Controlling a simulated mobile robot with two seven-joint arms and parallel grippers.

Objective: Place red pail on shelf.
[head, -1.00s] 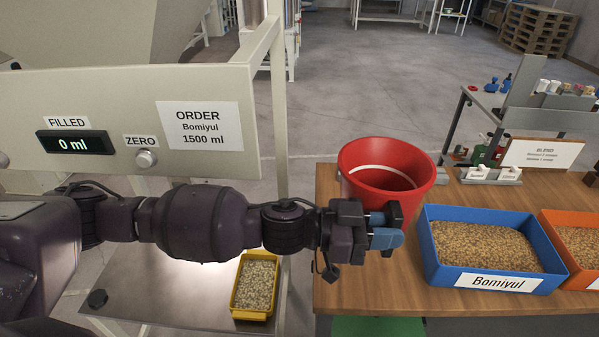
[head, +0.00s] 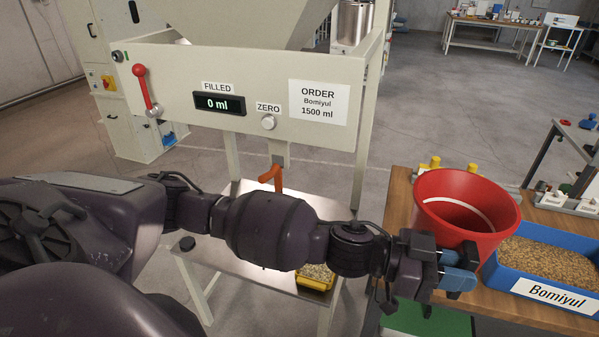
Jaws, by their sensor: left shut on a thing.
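The red pail (head: 465,218) is upright, with a white line around its inside, and appears empty. My left gripper (head: 457,272) is shut on its near side. The pail is over the wooden table, in front of the left end of the blue bin; I cannot tell whether it touches the table. The metal shelf (head: 222,262) is under the dispenser panel, left of the pail and partly hidden by my left arm. A yellow tray (head: 316,279) of pale grain sits on its right end. My right gripper is out of view.
The dispenser panel (head: 245,95) reads 0 ml, with a red lever (head: 143,88) at its left and an orange spout handle (head: 271,177) below. A frame post stands between pail and shelf. The blue Bomiyul bin (head: 545,270) of grain is on the wooden table (head: 400,195).

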